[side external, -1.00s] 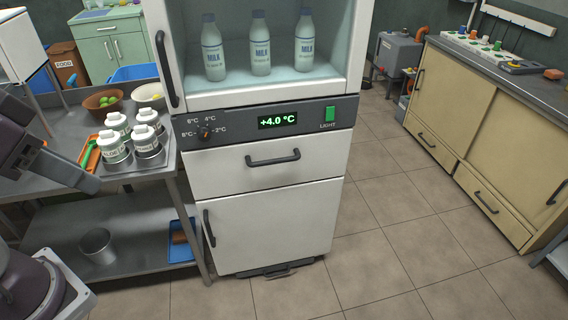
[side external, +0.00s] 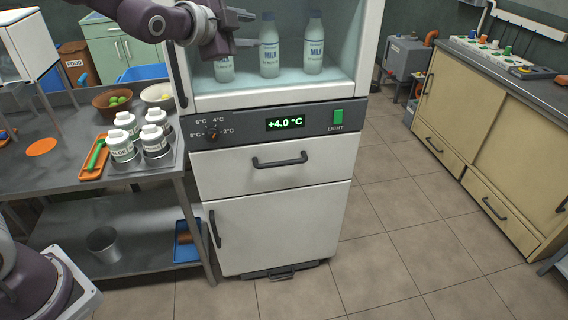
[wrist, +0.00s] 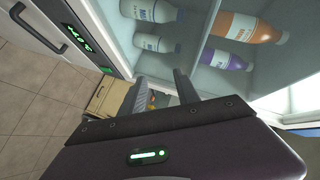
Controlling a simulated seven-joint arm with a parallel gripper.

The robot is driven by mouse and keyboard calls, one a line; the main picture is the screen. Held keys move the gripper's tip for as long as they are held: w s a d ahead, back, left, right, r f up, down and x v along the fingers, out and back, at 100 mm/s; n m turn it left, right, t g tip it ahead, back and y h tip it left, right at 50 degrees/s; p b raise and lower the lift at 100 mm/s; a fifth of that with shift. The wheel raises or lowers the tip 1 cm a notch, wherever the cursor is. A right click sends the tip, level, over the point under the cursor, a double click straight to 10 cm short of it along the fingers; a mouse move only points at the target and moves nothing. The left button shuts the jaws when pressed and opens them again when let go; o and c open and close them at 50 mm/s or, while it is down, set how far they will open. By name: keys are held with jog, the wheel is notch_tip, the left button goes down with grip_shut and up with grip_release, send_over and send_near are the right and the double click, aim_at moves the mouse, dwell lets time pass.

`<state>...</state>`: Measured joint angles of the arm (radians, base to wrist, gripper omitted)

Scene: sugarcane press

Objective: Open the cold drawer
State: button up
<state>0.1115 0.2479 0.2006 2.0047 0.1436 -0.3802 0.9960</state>
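The cold drawer (side external: 325,178) is a white front below the dark control panel, and it is shut. Its dark bar handle (side external: 280,160) is horizontal; in the wrist view the handle (wrist: 36,28) shows at the upper left, turned on its side. My gripper (side external: 250,42) is above and left of the drawer handle, by the upper compartment with the milk bottles (side external: 269,48), apart from the drawer. In the wrist view my gripper (wrist: 158,88) has its two fingers apart with nothing held between them. Part of the leftmost bottle is hidden behind my gripper.
The panel (side external: 265,124) reads +4.0 °C and has a dial and green light switch. A lower door (side external: 285,230) is shut. A metal table (side external: 70,180) with white jars stands at left. The floor (side external: 400,240) in front and right is clear.

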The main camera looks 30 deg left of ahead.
jog(key=w+d+f+m+t, duration=0.1)
jog(key=w+f+m, duration=0.2)
jog(key=w, duration=0.2)
send_near(282, 164)
jog(key=r+x, duration=0.1)
jog(key=x, duration=0.3)
jog(key=shift+m+t+h, duration=0.3)
jog(key=shift+t+h, duration=0.1)
jog(key=w, duration=0.2)
jog(key=w+f, duration=0.1)
jog(key=w, duration=0.1)
jog(key=w+f, duration=0.1)
jog(key=w, duration=0.1)
jog(key=shift+a+f, duration=0.15)
jog(key=shift+w+f, duration=0.1)
jog(key=shift+w, duration=0.45)
grip_shut()
